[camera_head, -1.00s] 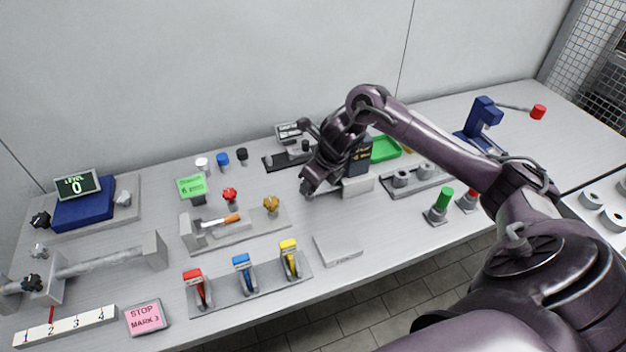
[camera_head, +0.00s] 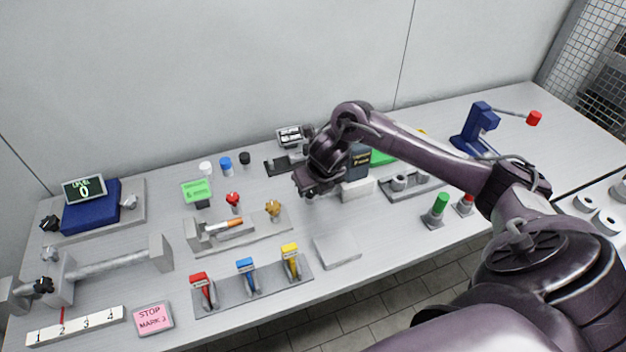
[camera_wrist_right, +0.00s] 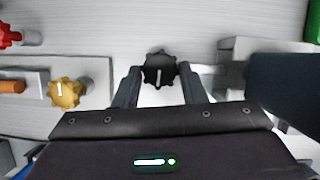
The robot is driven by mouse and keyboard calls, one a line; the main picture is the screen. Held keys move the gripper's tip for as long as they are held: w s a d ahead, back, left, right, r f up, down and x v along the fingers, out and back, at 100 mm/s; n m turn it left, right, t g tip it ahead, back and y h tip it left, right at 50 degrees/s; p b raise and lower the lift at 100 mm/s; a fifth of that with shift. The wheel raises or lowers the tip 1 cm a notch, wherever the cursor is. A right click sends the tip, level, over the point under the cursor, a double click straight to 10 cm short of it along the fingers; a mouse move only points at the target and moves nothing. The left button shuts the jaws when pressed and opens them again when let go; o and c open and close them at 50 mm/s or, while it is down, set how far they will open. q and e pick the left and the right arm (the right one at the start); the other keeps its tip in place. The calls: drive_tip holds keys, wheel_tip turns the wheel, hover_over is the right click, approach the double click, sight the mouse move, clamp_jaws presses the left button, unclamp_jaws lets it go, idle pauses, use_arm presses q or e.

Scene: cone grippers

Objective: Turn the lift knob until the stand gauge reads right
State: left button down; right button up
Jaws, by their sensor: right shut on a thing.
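A black lobed knob (camera_wrist_right: 160,70) with a white mark shows in the right wrist view. The mark points roughly up and down in that view. My right gripper (camera_wrist_right: 160,88) has one finger on each side of the knob and is shut on it. In the head view my right gripper (camera_head: 306,190) is low over the middle of the table and hides the knob. A small display device (camera_head: 290,136) stands on a black base behind the gripper. Its reading is too small to tell. A dark panel (camera_head: 360,161) with small unreadable yellow text stands just right of the gripper. My left gripper is not in view.
A pale block (camera_head: 357,188) is close to the gripper's right. A yellow knob (camera_wrist_right: 65,93) and a red knob (camera_wrist_right: 10,36) are at its left. A green sign (camera_head: 196,191), toggle switches (camera_head: 247,276) and a flat grey plate (camera_head: 337,250) lie around it.

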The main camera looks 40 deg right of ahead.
drive_tip(key=m+g+h+p, duration=0.1)
drive_tip(key=m+p, duration=0.3)
drive_tip(key=m+h+p, duration=0.1)
drive_tip(key=m+p, duration=0.3)
drive_tip(key=p, duration=0.1)
drive_tip(key=a+m+g+h+p, duration=0.1)
drive_tip(key=m+p, duration=0.3)
drive_tip(key=shift+w+r+g+h, duration=0.3)
drive_tip(key=shift+w+r, duration=0.1)
drive_tip(key=shift+m+p, duration=0.4)
drive_tip(key=shift+p, duration=0.2)
drive_tip(key=m+p, duration=0.1)
drive_tip(key=m+g, duration=0.1)
drive_tip(key=shift+w+f+m+h+p, duration=0.15)
drive_tip(key=shift+w+m+h+p, duration=0.05)
drive_tip(key=shift+m+h+p, duration=0.15)
drive_tip(key=shift+w+f+m+g+p, duration=0.15)
drive_tip(key=shift+m+g+p, duration=0.5)
drive_tip(key=shift+m, duration=1)
drive_tip(key=shift+d+m+g, duration=0.1)
drive_tip(key=shift+m+g, duration=0.15)
drive_tip(key=shift+m, duration=0.05)
drive_tip(key=o, duration=1)
